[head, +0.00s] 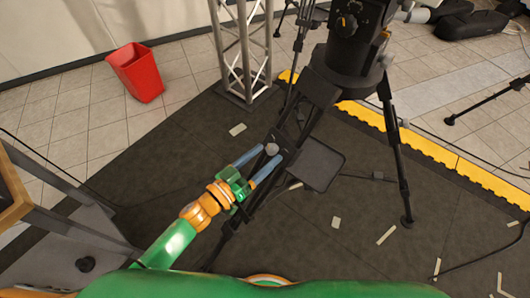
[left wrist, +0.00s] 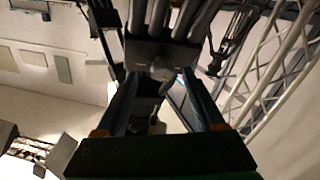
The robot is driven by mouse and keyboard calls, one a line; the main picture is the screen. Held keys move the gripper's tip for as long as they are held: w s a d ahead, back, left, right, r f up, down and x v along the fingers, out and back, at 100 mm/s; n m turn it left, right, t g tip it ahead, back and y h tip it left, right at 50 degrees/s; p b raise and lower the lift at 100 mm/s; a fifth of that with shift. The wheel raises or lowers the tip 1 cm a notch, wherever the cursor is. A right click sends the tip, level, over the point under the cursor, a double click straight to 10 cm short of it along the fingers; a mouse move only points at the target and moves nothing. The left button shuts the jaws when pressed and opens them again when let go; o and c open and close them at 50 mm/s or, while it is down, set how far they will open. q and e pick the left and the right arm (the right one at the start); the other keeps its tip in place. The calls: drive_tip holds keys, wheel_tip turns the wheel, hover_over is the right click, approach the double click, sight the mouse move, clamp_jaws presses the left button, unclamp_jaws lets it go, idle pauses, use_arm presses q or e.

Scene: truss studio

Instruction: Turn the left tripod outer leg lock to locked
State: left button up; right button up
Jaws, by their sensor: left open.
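The black tripod (head: 340,84) stands right of centre in the head view, its legs spread over dark matting. A round grey lock knob (head: 271,148) sits on a dark block on its near left leg. The knob also shows in the left wrist view (left wrist: 165,74), below several dark leg tubes (left wrist: 177,20). My left gripper (head: 270,154) is open, its two blue-grey fingers reaching up on either side of the knob. In the left wrist view the fingers (left wrist: 160,85) flank it, and I cannot tell whether they touch. Whether the lock is locked is unclear. My right gripper is out of view.
A flat black plate (head: 318,166) juts out right of the leg. A metal truss (head: 240,50) stands behind, with a red bin (head: 136,72) to its left. Yellow edging (head: 440,152) borders the mat. Cables and pale tape pieces lie on the floor.

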use_arm(q)
drive_tip(key=shift+w+d, duration=0.35)
drive_tip(key=shift+w, duration=0.25)
clamp_jaws()
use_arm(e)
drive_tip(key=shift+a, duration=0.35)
